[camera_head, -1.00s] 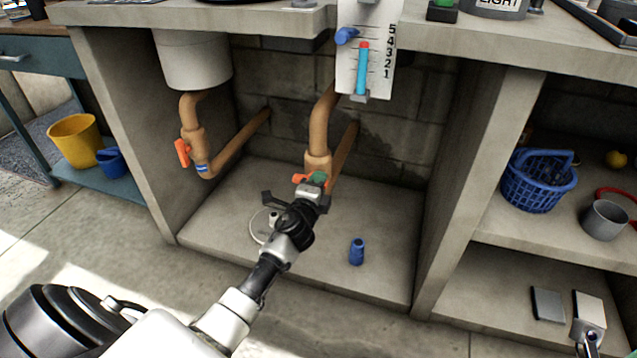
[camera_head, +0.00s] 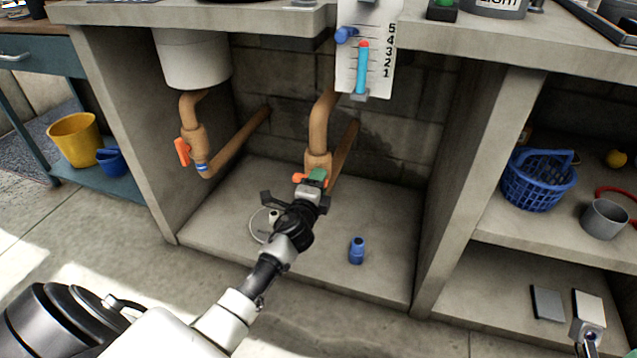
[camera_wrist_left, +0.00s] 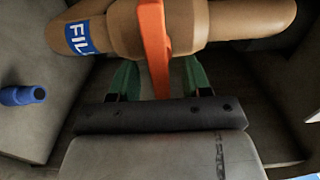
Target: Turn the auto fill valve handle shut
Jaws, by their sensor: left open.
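The auto fill valve handle (camera_wrist_left: 153,45) is an orange lever on the middle copper pipe (camera_head: 319,125). In the left wrist view it lies across the pipe beside a blue label reading "FIL", and its end reaches down between my green fingertips. My left gripper (camera_wrist_left: 155,80) is open, one finger on each side of the lever; I see gaps on both sides. In the head view my left gripper (camera_head: 316,176) is at the valve and covers much of it; only a bit of orange (camera_head: 299,178) shows beside it.
A second copper pipe with an orange handle (camera_head: 182,152) stands to the left. A blue fitting (camera_head: 356,250) stands on the cabinet floor, right of my arm. A level gauge (camera_head: 366,60) hangs above. Concrete cabinet walls (camera_head: 480,160) bound the space.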

